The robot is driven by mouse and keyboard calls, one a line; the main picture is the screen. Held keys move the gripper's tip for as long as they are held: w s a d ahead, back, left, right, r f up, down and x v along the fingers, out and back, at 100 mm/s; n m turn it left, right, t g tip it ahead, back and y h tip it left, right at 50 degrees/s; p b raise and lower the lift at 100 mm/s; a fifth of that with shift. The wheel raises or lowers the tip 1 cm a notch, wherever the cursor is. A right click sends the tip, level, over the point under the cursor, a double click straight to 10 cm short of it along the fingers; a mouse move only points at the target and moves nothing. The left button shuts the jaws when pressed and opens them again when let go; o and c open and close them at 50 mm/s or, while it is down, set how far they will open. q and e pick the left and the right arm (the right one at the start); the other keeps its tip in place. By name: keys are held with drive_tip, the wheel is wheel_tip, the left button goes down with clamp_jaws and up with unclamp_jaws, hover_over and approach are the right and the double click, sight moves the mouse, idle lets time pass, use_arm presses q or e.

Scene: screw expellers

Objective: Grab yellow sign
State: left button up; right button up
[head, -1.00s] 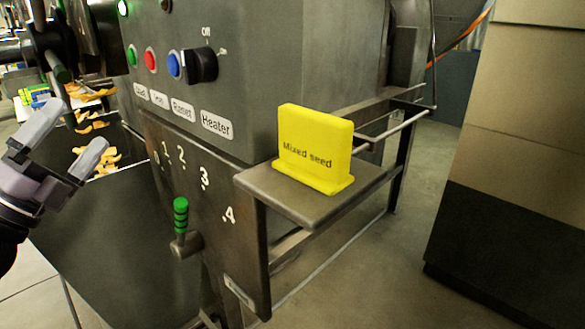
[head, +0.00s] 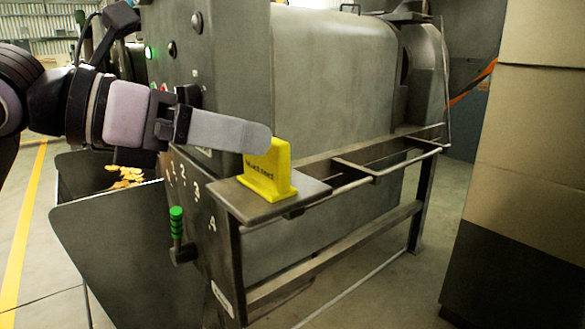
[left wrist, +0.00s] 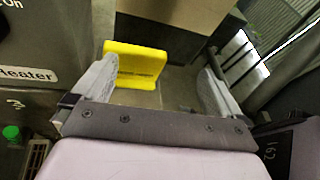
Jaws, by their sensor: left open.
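The yellow sign (head: 268,172), lettered "Mixed seed", stands upright on a small metal shelf (head: 250,204) at the side of the machine. My left gripper (head: 262,138) reaches in from the left, and its finger covers the sign's upper left part in the head view. In the left wrist view the sign (left wrist: 136,66) shows between the open fingers of the left gripper (left wrist: 155,85), close to the left finger, with free space towards the right finger. I cannot tell whether finger and sign touch. My right gripper is not in view.
The grey machine (head: 335,90) stands behind the shelf, with a metal rail frame (head: 400,150) to its right. A lever with a green handle (head: 176,222) sticks out below the shelf. Stacked boxes (head: 530,150) stand at the right, with open floor between.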

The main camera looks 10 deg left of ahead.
sight(275, 152)
use_arm(q)
drive_tip(key=shift+w+f+t+y, duration=0.25)
drive_tip(key=shift+w+t+y, duration=0.35)
drive_tip(key=shift+w+y, duration=0.3)
drive_tip(key=shift+w+a+f+y, duration=0.1)
drive_tip(key=shift+w+y, duration=0.25)
drive_tip(key=shift+y, duration=0.15)
drive_tip(key=x, duration=0.3)
drive_tip(key=p+x, duration=0.1)
drive_tip(key=x, duration=0.3)
drive_tip(key=shift+a+f, duration=0.15)
drive_tip(key=shift+f, duration=0.25)
drive_tip(key=shift+s, duration=0.1)
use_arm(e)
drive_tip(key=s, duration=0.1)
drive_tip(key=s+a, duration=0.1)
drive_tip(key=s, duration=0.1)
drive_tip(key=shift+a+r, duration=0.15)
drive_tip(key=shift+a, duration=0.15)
use_arm(q)
drive_tip(key=c, duration=0.7)
